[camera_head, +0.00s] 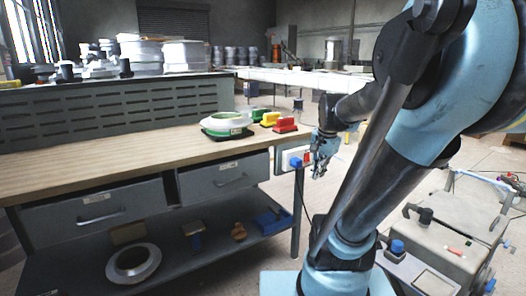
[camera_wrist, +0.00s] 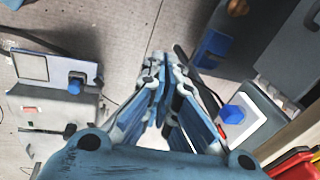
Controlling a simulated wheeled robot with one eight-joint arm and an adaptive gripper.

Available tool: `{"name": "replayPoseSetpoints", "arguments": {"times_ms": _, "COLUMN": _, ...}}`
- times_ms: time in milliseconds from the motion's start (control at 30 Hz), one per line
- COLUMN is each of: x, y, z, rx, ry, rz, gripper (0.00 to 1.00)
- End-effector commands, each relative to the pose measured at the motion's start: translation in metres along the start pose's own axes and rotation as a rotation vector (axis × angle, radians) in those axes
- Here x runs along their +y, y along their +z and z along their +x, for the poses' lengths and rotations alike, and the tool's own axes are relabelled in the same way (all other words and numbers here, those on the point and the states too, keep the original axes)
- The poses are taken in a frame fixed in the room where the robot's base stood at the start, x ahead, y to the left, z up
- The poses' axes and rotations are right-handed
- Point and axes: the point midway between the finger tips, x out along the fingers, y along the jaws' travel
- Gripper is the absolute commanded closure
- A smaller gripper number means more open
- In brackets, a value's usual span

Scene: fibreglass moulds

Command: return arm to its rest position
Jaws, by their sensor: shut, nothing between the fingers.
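My gripper (camera_head: 320,168) hangs just off the right end of the wooden-topped workbench (camera_head: 110,153), pointing down, beside a white box with a blue knob. In the wrist view, the fingers of my gripper (camera_wrist: 163,64) come together at the tips, with nothing between them. My blue and black arm fills the right side of the head view and bends back down toward the gripper. The gripper looks clear of the bench, though the exact gap is hard to tell.
A white-and-green ring (camera_head: 226,123) and red (camera_head: 285,125), yellow and green pieces lie at the bench's right end. A grey machine (camera_head: 439,240) stands at right. A white ring (camera_head: 133,262) lies on the lower shelf. Open floor shows behind the gripper.

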Motion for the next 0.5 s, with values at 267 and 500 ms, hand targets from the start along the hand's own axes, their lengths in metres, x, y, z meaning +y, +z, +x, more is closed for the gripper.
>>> {"name": "replayPoseSetpoints", "arguments": {"times_ms": 267, "x": 0.059, "y": 0.050, "z": 0.030, "rx": 0.014, "ry": 0.027, "rz": -0.459, "gripper": 1.00}}
{"name": "replayPoseSetpoints", "arguments": {"times_ms": 500, "x": 0.098, "y": 0.079, "z": 0.058, "rx": 0.018, "ry": 0.050, "rz": -0.799, "gripper": 1.00}}
